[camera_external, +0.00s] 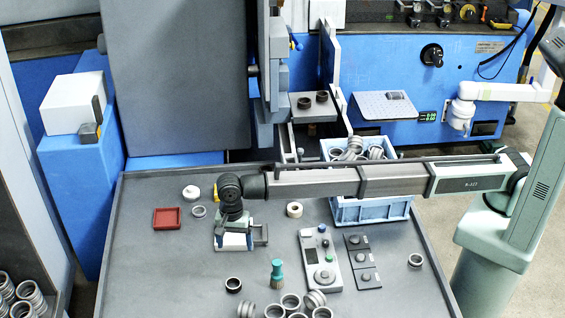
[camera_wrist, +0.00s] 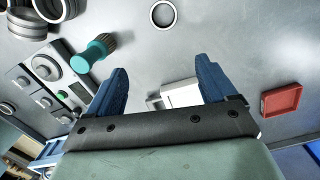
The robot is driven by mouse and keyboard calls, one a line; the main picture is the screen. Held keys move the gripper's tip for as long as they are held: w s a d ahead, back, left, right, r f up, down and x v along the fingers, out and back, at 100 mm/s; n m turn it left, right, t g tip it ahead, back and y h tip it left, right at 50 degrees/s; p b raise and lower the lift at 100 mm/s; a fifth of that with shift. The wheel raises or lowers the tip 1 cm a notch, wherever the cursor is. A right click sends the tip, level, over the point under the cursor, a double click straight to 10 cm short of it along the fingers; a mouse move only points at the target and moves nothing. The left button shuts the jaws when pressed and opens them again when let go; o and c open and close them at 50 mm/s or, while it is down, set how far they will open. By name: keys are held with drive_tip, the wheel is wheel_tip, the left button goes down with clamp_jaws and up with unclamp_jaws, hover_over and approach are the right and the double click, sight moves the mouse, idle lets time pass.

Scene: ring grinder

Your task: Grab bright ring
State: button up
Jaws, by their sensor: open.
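My gripper (camera_wrist: 162,78) is open, with its two blue fingers spread and nothing between their tips. In the external view it hangs over the table by a small white block; its fingers are hard to make out there. A single ring (camera_wrist: 163,15) lies flat at the top of the wrist view, beyond the fingertips. In the external view a pale grey ring (camera_external: 199,211) lies by the red tray, a cream ring (camera_external: 294,209) right of the gripper, a darker ring (camera_external: 233,285) in front and another ring (camera_external: 415,260) at the right. I cannot tell for certain which is the bright ring.
A red tray (camera_external: 167,218) lies left of my gripper. A teal brush (camera_external: 277,272), several clustered rings (camera_external: 291,301) and a control panel (camera_external: 320,262) stand in front and to the right. A blue crate (camera_external: 370,211) holds rings. The table's front left is clear.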

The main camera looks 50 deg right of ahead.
drive_tip(key=s+a, duration=0.1)
drive_tip(key=a, duration=0.3)
hover_over(234, 287)
drive_tip(key=shift+t, duration=0.3)
wheel_tip(234, 287, down, 10)
drive_tip(key=shift+w+r, duration=0.15)
drive_tip(key=shift+r, duration=0.1)
drive_tip(key=shift+s+a+f, duration=0.1)
drive_tip(key=shift+f, duration=1.2)
drive_tip(key=shift+s+f, duration=0.1)
drive_tip(key=shift+f, duration=1.15)
drive_tip(key=c, duration=1.2)
